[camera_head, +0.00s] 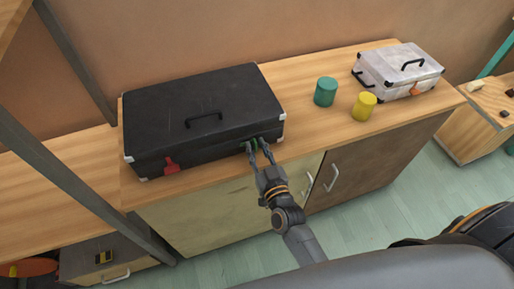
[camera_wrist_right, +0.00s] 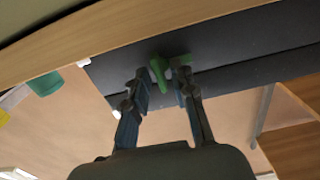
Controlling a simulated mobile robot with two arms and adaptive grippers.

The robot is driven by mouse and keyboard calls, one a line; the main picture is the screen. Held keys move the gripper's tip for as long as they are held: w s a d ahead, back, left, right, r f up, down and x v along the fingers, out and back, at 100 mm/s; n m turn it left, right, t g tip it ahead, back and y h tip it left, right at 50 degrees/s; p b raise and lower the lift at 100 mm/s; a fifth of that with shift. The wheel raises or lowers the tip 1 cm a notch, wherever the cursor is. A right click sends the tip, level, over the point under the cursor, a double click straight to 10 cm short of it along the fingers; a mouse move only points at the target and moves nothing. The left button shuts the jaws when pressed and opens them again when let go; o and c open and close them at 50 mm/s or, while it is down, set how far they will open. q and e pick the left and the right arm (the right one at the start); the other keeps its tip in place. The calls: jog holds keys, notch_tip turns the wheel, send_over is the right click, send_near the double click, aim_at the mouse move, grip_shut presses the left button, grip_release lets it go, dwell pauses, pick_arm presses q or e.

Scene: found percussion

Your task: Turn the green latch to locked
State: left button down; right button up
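The green latch (camera_head: 254,143) is on the front of the large black case (camera_head: 150,105), near its right corner. It also shows in the right wrist view (camera_wrist_right: 159,74), with a short green arm that stands across from its green base. My right gripper (camera_head: 259,144) is at the front of the case, its two fingers apart on either side of the latch. In the right wrist view its fingertips (camera_wrist_right: 162,73) straddle the latch arm; I cannot tell if either finger touches it. My left gripper is not in view.
A red latch (camera_head: 171,165) is on the case's front left. A teal cylinder (camera_head: 325,92), a yellow cylinder (camera_head: 364,107) and a white case (camera_head: 392,69) with an orange latch stand to the right on the wooden counter (camera_head: 310,128). Dark posts cross the left side.

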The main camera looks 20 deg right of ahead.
grip_shut()
jog(key=shift+m, duration=0.3)
jog(key=m+p, duration=0.1)
jog(key=m, duration=0.1)
jog(key=shift+m, duration=0.4)
jog(key=m+p, duration=0.1)
jog(key=m, duration=0.3)
jog(key=shift+d+m, duration=0.1)
jog(key=shift+m, duration=0.2)
jog(key=m, duration=0.4)
jog(key=shift+f+m, duration=0.15)
jog(key=shift+m, duration=0.15)
jog(key=m+b, duration=0.1)
jog(key=m, duration=0.4)
jog(key=shift+d+f, duration=0.1)
jog(key=shift+m, duration=0.3)
jog(key=shift+o, duration=1.5)
grip_release()
